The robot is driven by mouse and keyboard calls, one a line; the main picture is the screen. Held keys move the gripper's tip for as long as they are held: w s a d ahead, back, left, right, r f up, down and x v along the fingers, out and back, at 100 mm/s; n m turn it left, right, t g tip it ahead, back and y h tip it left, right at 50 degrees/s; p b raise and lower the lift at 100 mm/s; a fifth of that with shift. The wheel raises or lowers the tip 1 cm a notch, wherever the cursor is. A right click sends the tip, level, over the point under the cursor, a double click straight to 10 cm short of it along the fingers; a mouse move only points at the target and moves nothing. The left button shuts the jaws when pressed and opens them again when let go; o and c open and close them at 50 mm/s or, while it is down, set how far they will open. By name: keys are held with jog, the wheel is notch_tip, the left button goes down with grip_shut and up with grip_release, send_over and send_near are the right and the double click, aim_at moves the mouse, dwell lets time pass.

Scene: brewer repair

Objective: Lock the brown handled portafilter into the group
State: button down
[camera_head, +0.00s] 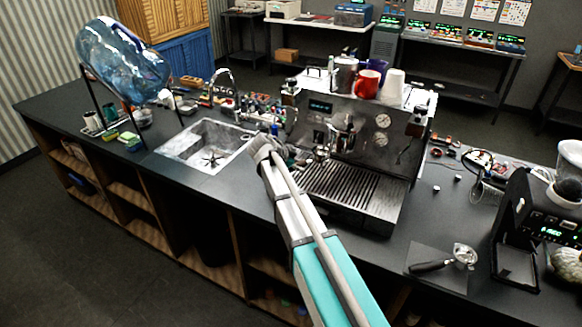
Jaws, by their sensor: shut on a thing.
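The espresso machine (352,150) stands on the dark counter, with a drip tray (345,190) at its front. My arm reaches up from the bottom, and my gripper (292,157) is at the machine's left front, around the height of the group. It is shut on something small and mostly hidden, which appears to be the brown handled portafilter. Its brown handle cannot be made out. Whether its basket touches or sits in the group cannot be told. Another portafilter (440,263), with a black handle, lies on a mat at the right.
A sink (207,146) lies left of my gripper, with small bottles (262,108) behind it. Cups, including a red mug (367,84), stand on the machine. A black grinder (535,225) stands at the right. A water bottle (122,60) rests in a rack at the left.

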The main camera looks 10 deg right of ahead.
aim_at(314, 159)
jog(key=shift+w+d, duration=0.25)
jog(key=shift+d, duration=1)
jog(key=shift+w+d, duration=0.3)
jog(key=shift+d, duration=0.95)
jog(key=shift+w+d, duration=0.25)
jog(key=shift+d, duration=1)
jog(key=shift+s+r+p, duration=0.1)
jog(key=shift+r+p, duration=1.25)
jog(key=shift+r, duration=0.1)
dwell(2.8)
